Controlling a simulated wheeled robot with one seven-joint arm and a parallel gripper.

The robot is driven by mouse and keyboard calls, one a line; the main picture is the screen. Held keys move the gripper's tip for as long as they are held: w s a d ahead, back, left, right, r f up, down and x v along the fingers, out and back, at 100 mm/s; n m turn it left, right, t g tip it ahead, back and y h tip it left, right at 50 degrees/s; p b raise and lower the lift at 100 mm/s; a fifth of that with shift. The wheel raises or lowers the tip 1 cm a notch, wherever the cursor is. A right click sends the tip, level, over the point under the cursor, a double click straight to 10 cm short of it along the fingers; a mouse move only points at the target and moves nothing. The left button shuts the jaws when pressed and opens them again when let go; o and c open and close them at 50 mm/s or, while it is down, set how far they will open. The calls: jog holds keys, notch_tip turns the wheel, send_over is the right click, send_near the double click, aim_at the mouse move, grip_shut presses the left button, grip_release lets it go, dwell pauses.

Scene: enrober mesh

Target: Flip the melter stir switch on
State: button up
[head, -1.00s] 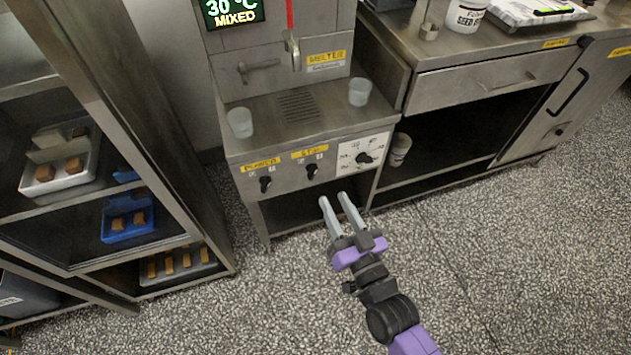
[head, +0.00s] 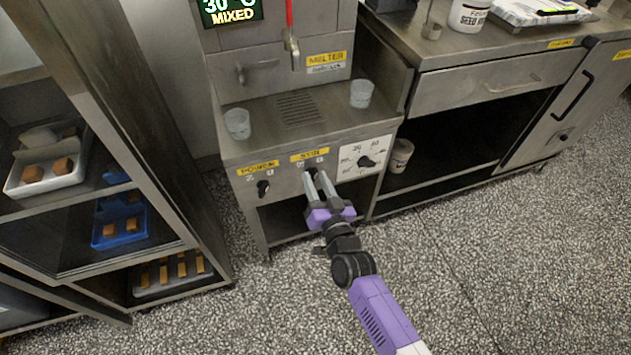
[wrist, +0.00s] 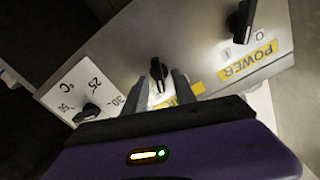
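The melter (head: 285,110) is a steel cabinet with a yellow MELTER label and a low front panel. Its stir switch, a black knob under a yellow label (head: 309,155), is mostly hidden by my fingers in the head view. In the wrist view the stir switch (wrist: 158,72) shows just beyond and between my fingertips. My gripper (head: 317,175) is open and empty, with its two grey fingers pointing at the panel below the label. I cannot tell whether the fingers touch the knob. The display (head: 231,10) reads 30 °C MIXED.
The power switch (head: 263,188) is left of the stir switch; the temperature dial (head: 366,161) is right of it. Two cups (head: 237,124) (head: 361,93) stand on the melter's ledge. A rack with trays (head: 120,225) is at left, a steel counter (head: 440,55) at right.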

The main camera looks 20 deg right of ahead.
jog(key=shift+w, duration=0.35)
grip_shut()
jog(key=shift+d+m+b, duration=0.1)
jog(key=shift+m+b, duration=0.2)
jog(key=shift+m, duration=0.8)
grip_release()
jog(key=s+p, duration=0.2)
jog(key=s, duration=0.6)
jog(key=shift+w, duration=0.1)
